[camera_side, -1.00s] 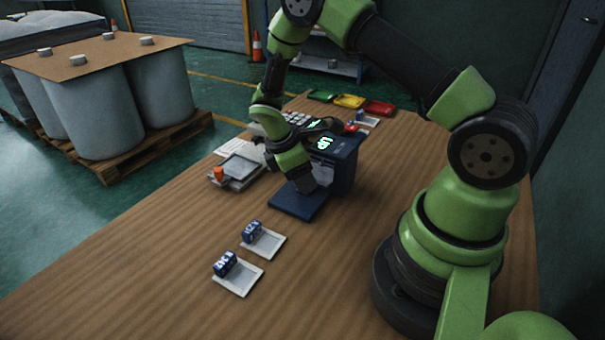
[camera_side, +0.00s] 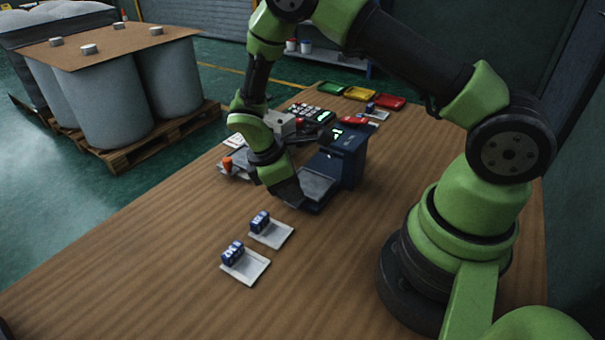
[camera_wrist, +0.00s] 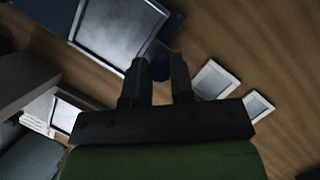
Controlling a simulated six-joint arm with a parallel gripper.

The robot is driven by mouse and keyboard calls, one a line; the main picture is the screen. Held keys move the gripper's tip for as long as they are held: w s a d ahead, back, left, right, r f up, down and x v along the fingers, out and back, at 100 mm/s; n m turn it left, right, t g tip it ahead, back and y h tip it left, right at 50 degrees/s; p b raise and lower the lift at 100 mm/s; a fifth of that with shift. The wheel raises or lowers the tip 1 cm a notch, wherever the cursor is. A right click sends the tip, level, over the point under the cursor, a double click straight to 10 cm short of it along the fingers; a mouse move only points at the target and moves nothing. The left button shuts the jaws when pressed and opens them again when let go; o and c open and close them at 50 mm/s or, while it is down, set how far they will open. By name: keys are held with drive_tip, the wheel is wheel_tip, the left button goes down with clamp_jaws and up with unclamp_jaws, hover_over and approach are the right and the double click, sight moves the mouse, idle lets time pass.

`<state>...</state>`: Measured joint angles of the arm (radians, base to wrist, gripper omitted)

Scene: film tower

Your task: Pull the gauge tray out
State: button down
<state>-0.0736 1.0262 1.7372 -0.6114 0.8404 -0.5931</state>
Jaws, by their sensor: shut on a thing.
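The gauge (camera_side: 345,155) is a dark blue box with a lit green display on its top. Its tray (camera_side: 316,184), with a grey metal plate, stands out from the front over the dark blue base. In the wrist view the tray (camera_wrist: 118,28) lies at the upper left. My gripper (camera_side: 287,192) is at the tray's outer end. In the side view the fingers and wrist hide the knob.
Two white cards with dark blue film rolls (camera_side: 260,221) (camera_side: 232,253) lie in front of the gauge. Green, yellow and red trays (camera_side: 360,93) stand at the back. An orange-capped item (camera_side: 227,163) is at the left edge. The front of the table is clear.

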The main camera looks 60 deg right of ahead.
drive_tip(key=shift+a, duration=0.3)
drive_tip(key=c, duration=1)
unclamp_jaws()
drive_tip(key=shift+d, duration=0.1)
drive_tip(key=v, duration=1)
drive_tip(key=shift+r, duration=0.1)
drive_tip(key=s+r+m+t+y, duration=0.1)
drive_tip(key=s+r+m+t, duration=0.15)
drive_tip(key=r, duration=0.45)
drive_tip(key=s+r+m+t+y, duration=0.2)
drive_tip(key=s+r+m, duration=0.1)
drive_tip(key=r, duration=0.3)
drive_tip(key=s+r+m+t, duration=0.2)
drive_tip(key=s, duration=0.1)
drive_tip(key=s+a+r+m+t+y, duration=0.1)
drive_tip(key=s+m+t, duration=0.1)
drive_tip(key=s+m, duration=0.1)
drive_tip(key=s+r+m+t+y, duration=0.1)
drive_tip(key=s+r+m+t, duration=0.1)
drive_tip(key=s, duration=0.3)
drive_tip(key=shift+s+a+r+m, duration=0.15)
drive_tip(key=shift+a+r+m, duration=0.2)
